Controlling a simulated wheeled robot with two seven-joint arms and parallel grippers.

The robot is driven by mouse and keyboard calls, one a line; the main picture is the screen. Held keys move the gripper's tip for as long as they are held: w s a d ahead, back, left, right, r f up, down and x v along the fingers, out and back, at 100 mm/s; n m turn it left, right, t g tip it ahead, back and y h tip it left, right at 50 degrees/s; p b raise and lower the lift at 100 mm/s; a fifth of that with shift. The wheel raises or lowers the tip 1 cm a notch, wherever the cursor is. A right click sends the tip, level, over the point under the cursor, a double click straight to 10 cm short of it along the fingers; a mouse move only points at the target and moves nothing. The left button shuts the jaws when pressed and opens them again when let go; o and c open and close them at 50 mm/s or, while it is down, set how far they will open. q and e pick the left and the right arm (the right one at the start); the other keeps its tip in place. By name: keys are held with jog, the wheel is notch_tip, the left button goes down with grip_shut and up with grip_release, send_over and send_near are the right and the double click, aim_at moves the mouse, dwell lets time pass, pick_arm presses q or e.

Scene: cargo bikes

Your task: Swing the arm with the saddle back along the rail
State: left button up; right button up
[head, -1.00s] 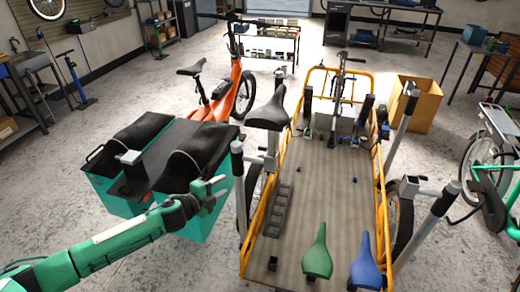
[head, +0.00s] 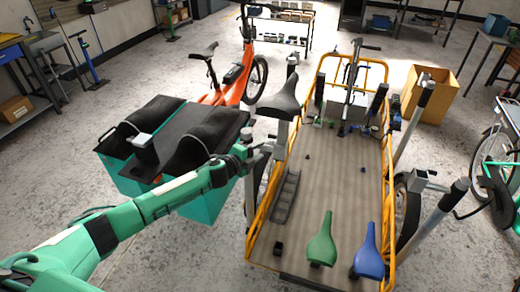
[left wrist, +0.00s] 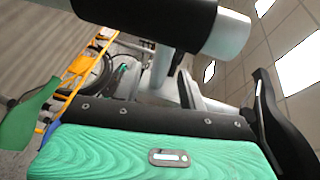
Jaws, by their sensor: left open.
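The black saddle (head: 275,98) sits on a short post with a grey clamp arm (head: 283,138), beside the left yellow rail (head: 268,205) of the cargo bed. My left gripper (head: 262,149) is open at the grey clamp below the saddle, its fingers partly blending with the grey metal. I cannot tell whether they touch it. In the left wrist view a black post with a pale end (left wrist: 165,22) crosses the top, close to the camera. My right gripper is out of view.
Green (head: 321,240) and blue (head: 369,252) saddles stand at the bed's near end. A ladder-like grey part (head: 286,197) lies by the left rail. A cardboard box (head: 428,93) stands right.

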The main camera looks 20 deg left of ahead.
pick_arm(q)
jog(key=shift+w+d+f, duration=0.15)
jog(key=shift+w+d, duration=0.15)
jog(key=shift+w, duration=0.35)
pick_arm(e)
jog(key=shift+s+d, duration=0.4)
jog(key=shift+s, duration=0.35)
pick_arm(q)
grip_shut()
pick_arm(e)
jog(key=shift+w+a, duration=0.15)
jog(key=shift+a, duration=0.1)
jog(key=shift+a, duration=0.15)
